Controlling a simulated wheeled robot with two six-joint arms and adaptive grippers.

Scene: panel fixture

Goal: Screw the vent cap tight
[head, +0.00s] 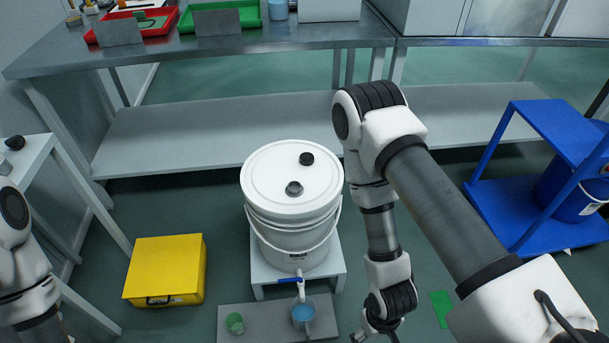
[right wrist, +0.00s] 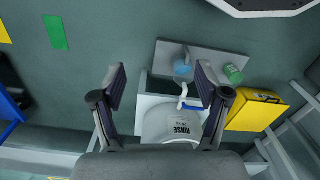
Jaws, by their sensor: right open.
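A white lidded bucket (head: 292,234) stands on a low white stand. A black cap (head: 306,158) sits toward the back of its lid, and a grey round fitting (head: 294,188) sits nearer the lid's middle. I cannot tell how tight either is. In the right wrist view the bucket (right wrist: 172,126) shows its RINSE label, with its lid hidden. My right gripper (head: 362,334) hangs low, right of the bucket and tap. Its fingers (right wrist: 160,88) are wide apart and empty. My left arm is at the left edge; its gripper is out of frame.
A tap with a blue handle (head: 289,280) is on the bucket's front. A yellow case (head: 166,268) is left, a blue cart (head: 510,200) right. A workbench (head: 200,52) spans the back.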

